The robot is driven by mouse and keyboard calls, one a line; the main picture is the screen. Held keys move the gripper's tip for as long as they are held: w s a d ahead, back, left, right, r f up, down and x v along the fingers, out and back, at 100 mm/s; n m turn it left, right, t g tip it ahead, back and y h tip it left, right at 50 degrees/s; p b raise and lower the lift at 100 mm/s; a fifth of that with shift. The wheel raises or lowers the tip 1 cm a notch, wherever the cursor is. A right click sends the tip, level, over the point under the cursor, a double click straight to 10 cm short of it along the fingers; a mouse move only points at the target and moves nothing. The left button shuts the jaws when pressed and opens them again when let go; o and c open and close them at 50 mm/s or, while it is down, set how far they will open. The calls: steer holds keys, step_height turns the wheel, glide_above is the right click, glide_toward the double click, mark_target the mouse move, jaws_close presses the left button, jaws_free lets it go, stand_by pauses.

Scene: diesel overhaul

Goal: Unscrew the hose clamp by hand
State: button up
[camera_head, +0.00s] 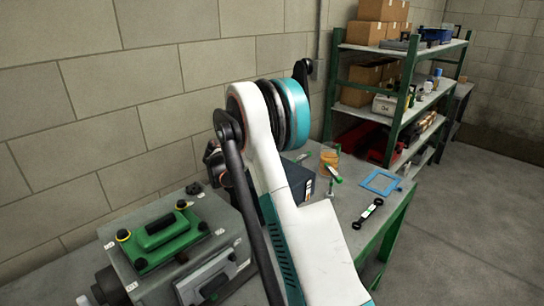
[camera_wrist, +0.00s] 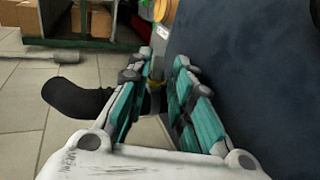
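My gripper (camera_wrist: 161,62) shows in the wrist view as two teal-padded fingers with a gap between their tips. A curved black hose (camera_wrist: 75,101) comes in from the left and passes behind the left finger. A small yellow piece (camera_wrist: 157,72) shows in the gap near the fingertips; I cannot tell whether it belongs to the hose clamp or whether a finger touches it. I cannot clearly make out the clamp. In the head view my arm covers the gripper and the hose. The engine (camera_head: 165,288) with its green cover (camera_head: 160,236) stands at the lower left.
A dark blue surface (camera_wrist: 262,65) fills the right of the wrist view, close beside the right finger. On the bench (camera_head: 352,190) are an orange jar (camera_head: 329,160), a blue frame (camera_head: 381,182) and a black-ended tool (camera_head: 367,213). A green shelf (camera_head: 396,100) stands behind. Floor is clear at right.

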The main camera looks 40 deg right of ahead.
steer(key=v, duration=0.8)
steer(key=shift+a+r, duration=0.15)
steer(key=shift+a, duration=0.2)
